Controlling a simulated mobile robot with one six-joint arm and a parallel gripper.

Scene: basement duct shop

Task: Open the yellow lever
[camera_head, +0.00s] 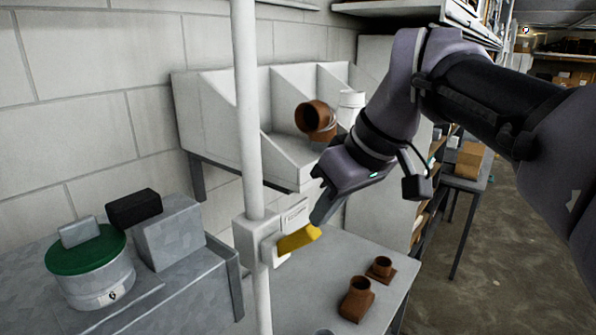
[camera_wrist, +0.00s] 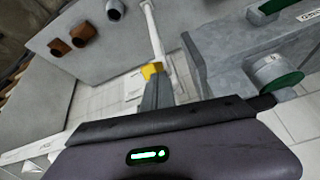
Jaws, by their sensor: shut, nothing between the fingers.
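The yellow lever (camera_head: 298,239) sticks out to the right from a white box (camera_head: 256,240) on a white vertical pipe (camera_head: 248,120). It slopes slightly upward toward its free end. In the wrist view the yellow lever (camera_wrist: 151,70) shows just beyond my fingertips, partly hidden by them. My gripper (camera_head: 320,218) is shut and empty, its fingers pointing down at the lever's free end. The fingertips look very close to that end; I cannot tell whether they touch. The gripper (camera_wrist: 158,82) also shows in the wrist view.
A pail with a green lid (camera_head: 86,250) and grey boxes (camera_head: 168,232) stand on the left bench. Brown duct fittings (camera_head: 357,299) sit on the lower table at right. A divided grey bin (camera_head: 225,115) holding another brown fitting (camera_head: 316,120) is behind the pipe.

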